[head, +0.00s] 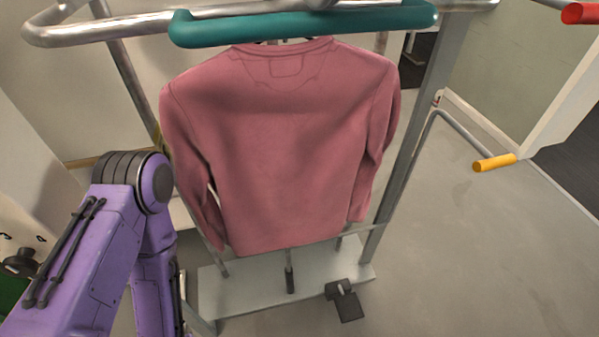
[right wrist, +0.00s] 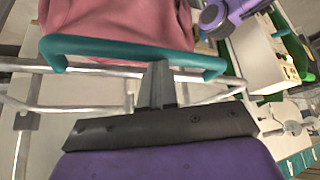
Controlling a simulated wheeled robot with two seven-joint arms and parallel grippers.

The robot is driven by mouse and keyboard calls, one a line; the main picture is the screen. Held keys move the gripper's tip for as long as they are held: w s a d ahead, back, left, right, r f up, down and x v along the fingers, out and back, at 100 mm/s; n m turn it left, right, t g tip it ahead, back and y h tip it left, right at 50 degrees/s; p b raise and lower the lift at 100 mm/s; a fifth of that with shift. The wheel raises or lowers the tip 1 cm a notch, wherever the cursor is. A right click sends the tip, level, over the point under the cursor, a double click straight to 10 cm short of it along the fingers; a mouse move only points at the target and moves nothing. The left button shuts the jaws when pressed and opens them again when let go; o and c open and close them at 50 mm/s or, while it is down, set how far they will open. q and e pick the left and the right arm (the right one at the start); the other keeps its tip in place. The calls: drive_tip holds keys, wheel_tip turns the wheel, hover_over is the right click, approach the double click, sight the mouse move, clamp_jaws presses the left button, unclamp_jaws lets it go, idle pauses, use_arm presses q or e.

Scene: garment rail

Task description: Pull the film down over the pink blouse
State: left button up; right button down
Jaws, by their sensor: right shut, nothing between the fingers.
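A teal bar (head: 300,27) runs across above the blouse's collar and also crosses the right wrist view (right wrist: 100,47). I cannot make out a clear film sheet over the blouse. My right gripper (right wrist: 158,68) is shut and empty, its fingertips at the teal bar; whether they touch it I cannot tell. My left arm shows at the left of the head view, but its gripper is out of sight.
A metal rail frame (head: 405,150) surrounds the blouse, with a pale base shelf (head: 225,285) below. A yellow-ended hook arm (head: 495,162) and a red-ended bar (head: 580,13) stick out at the right. The floor (head: 470,250) at right is clear.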

sight(327, 29)
wheel_tip(327, 29, down, 4)
drive_tip(key=shift+f+b, duration=0.1)
drive_tip(key=shift+b, duration=0.8)
drive_tip(key=shift+w, duration=0.1)
wheel_tip(327, 29, down, 24)
drive_tip(key=b, duration=1.5)
